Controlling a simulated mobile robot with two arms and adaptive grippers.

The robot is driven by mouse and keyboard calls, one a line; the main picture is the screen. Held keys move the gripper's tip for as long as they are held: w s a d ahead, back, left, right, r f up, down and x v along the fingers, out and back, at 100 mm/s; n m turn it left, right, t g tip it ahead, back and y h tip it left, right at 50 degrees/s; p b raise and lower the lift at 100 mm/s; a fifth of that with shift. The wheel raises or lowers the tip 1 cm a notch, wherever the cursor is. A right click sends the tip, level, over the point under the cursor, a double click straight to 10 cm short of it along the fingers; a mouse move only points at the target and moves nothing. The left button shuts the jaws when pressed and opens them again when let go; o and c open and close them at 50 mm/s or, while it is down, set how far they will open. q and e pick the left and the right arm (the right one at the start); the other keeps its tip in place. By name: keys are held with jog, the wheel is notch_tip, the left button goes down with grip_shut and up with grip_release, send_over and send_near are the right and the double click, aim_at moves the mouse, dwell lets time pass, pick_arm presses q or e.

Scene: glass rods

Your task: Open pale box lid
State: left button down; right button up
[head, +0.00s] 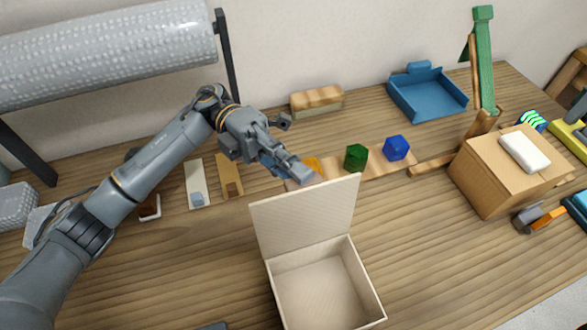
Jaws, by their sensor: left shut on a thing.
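The pale box (322,290) stands near the front middle of the table. Its inside is visible and looks empty. Its lid (305,220) is raised, standing steeply from the back rim and leaning a little back. My left gripper (302,175) reaches in from the left, with its fingertips at the lid's top edge. It is shut on the lid there, though the exact contact is partly hidden. My right gripper is not in view.
Behind the lid, a green block (356,157) and a blue block (397,148) sit on a wooden strip. A blue tray (428,98) stands at the back. A cardboard box (490,180) is at right. A roll (110,50) stands back left. Table right of the pale box is clear.

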pick_arm(q)
jog(key=c, duration=1.3)
grip_release()
jog(key=shift+f, duration=0.1)
jog(key=shift+v, duration=3.75)
